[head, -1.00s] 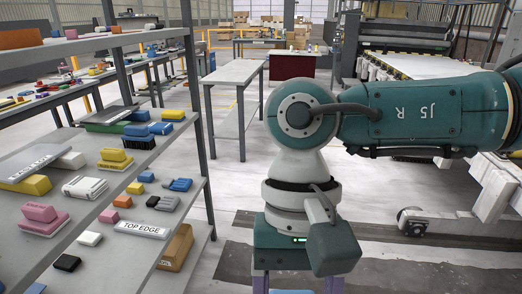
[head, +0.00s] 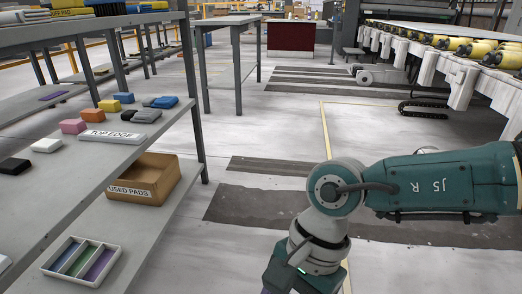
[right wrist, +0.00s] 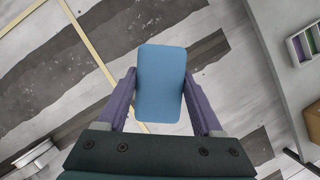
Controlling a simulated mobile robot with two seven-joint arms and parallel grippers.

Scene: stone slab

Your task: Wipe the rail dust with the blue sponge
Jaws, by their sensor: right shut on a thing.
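The blue sponge (right wrist: 161,83) is a light-blue rounded block between the two purple fingers of my right gripper (right wrist: 162,92) in the right wrist view. The fingers grip its sides, and it hangs above the floor with nothing touching its far end. In the head view my right gripper is mostly cut off at the bottom edge, so the sponge does not show there. A machine bed with yellow rollers (head: 455,45) and a white side frame (head: 462,72) runs along the upper right. I cannot make out which part is the dusty rail. My left gripper is not in view.
The floor (head: 270,130) ahead is open, with dark strips (head: 250,215). A cable chain (head: 420,109) lies near the machine.

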